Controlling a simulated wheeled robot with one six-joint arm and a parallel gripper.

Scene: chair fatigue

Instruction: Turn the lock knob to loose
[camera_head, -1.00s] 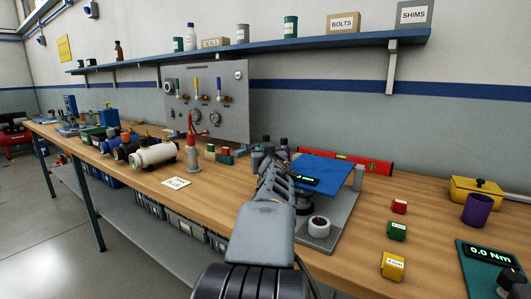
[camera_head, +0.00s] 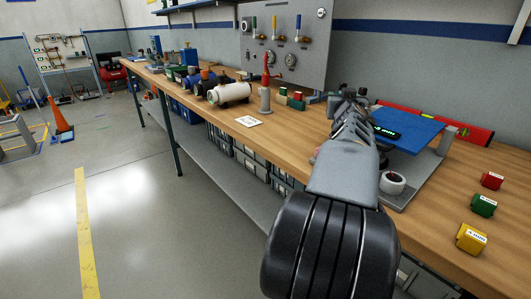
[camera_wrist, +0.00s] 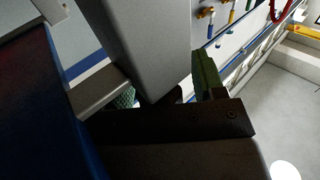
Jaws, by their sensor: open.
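A test fixture with a grey base (camera_head: 407,196), a tilted blue plate (camera_head: 412,127) and a small lit display (camera_head: 387,132) stands on the bench. A pale round piece with a dark, red-marked centre (camera_head: 393,183) sits at its front; I cannot tell whether this is the lock knob. My gripper (camera_head: 350,97) is at the left rear of the blue plate, beyond my arm. It is open; whether it touches the fixture is unclear. The wrist view shows a dark blue surface (camera_wrist: 30,115) and a grey block (camera_wrist: 145,45) very close. No knob is recognisable there.
The wooden bench (camera_head: 300,130) holds a red-topped post (camera_head: 265,95), a white cylinder (camera_head: 231,93) and a white card (camera_head: 248,121) to the left. Red (camera_head: 492,180), green (camera_head: 484,205) and yellow (camera_head: 471,238) blocks lie at right. Open floor (camera_head: 140,215) is at left.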

